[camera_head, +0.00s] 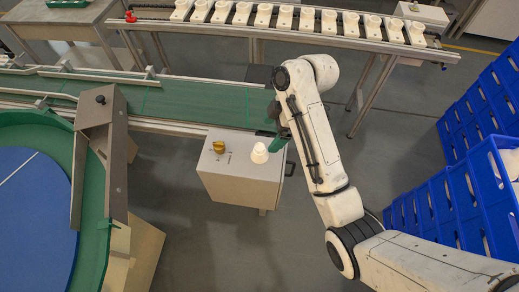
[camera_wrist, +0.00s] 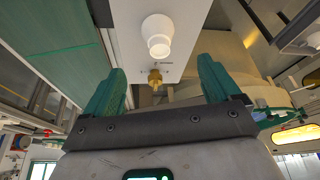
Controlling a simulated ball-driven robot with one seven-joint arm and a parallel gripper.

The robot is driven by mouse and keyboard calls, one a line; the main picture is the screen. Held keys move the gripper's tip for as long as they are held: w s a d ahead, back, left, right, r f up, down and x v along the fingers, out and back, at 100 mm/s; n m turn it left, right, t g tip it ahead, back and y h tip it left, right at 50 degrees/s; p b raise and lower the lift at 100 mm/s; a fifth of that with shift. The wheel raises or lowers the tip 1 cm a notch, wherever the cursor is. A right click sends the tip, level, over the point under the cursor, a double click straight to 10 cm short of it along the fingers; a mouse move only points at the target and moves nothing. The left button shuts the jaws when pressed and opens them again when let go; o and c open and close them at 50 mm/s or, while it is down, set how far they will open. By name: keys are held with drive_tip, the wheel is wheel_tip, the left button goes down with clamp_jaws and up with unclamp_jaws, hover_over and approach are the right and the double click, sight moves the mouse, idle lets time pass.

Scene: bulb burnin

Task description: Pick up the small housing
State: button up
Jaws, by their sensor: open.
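The small housing (camera_head: 260,153), a white stepped round piece, stands upright on the top of a grey cabinet (camera_head: 238,172), near its right side. In the wrist view the housing (camera_wrist: 157,35) shows beyond the fingertips, roughly centred between them. My gripper (camera_head: 280,142) has green fingers and is just right of the housing in the head view. In the wrist view my gripper (camera_wrist: 161,68) is open, with nothing between its fingers. The far finger is partly hidden in the head view.
A rack (camera_head: 300,32) with several white pieces stands at the back. Blue crates (camera_head: 430,204) are stacked at the right. A green-rimmed round table (camera_head: 40,190) is at left.

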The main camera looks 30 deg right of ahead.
sight(260, 147)
drive_tip(key=p+x, duration=0.1)
drive_tip(key=x, duration=0.9)
drive_tip(key=shift+w+a+f, duration=0.1)
drive_tip(key=shift+a+f, duration=0.1)
drive_tip(key=shift+f, duration=0.05)
drive_tip(key=c, duration=1.1)
drive_tip(key=shift+r, duration=0.1)
